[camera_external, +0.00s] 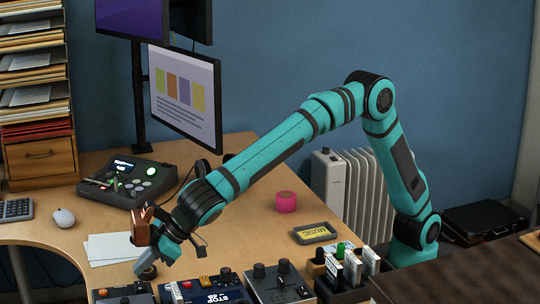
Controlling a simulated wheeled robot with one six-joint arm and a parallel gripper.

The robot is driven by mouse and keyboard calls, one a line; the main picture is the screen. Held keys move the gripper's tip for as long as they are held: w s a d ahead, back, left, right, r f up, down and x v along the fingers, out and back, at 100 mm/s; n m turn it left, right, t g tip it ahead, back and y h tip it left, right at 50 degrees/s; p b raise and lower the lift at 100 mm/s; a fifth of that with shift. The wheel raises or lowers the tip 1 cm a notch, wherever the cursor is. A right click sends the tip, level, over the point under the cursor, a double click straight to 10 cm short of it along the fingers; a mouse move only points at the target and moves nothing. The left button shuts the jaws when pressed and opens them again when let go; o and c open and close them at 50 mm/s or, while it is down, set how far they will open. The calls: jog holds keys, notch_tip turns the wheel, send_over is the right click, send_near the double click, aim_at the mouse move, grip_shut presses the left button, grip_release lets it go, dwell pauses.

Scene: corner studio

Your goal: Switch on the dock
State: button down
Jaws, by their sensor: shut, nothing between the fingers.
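A black console (128,182) with a small lit screen, several keys and a round button glowing green stands on the desk at the left, below the monitors. It may be the dock, but I cannot read a name on it. My gripper (150,260) is shut and empty, pointing down low over the desk's front left. It is in front of the console and apart from it. A small dark round knob or cap (147,272) sits just under the fingertips; I cannot tell whether they touch it.
Control boxes with knobs (280,284) line the desk's front edge. White paper (110,249), a mouse (64,217) and a keyboard (16,210) lie left. The middle desk is mostly clear.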

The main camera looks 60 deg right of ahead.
aim_at(139, 286)
jog(key=shift+w+d+f, duration=0.1)
jog(key=shift+d+f, duration=0.05)
jog(key=shift+f, duration=1)
jog(key=shift+d+f, duration=0.1)
jog(key=shift+f, duration=0.2)
jog(key=shift+s+a+r, duration=0.15)
jog(key=shift+s+a, duration=0.4)
jog(key=shift+a, duration=0.05)
jog(key=shift+r, duration=0.15)
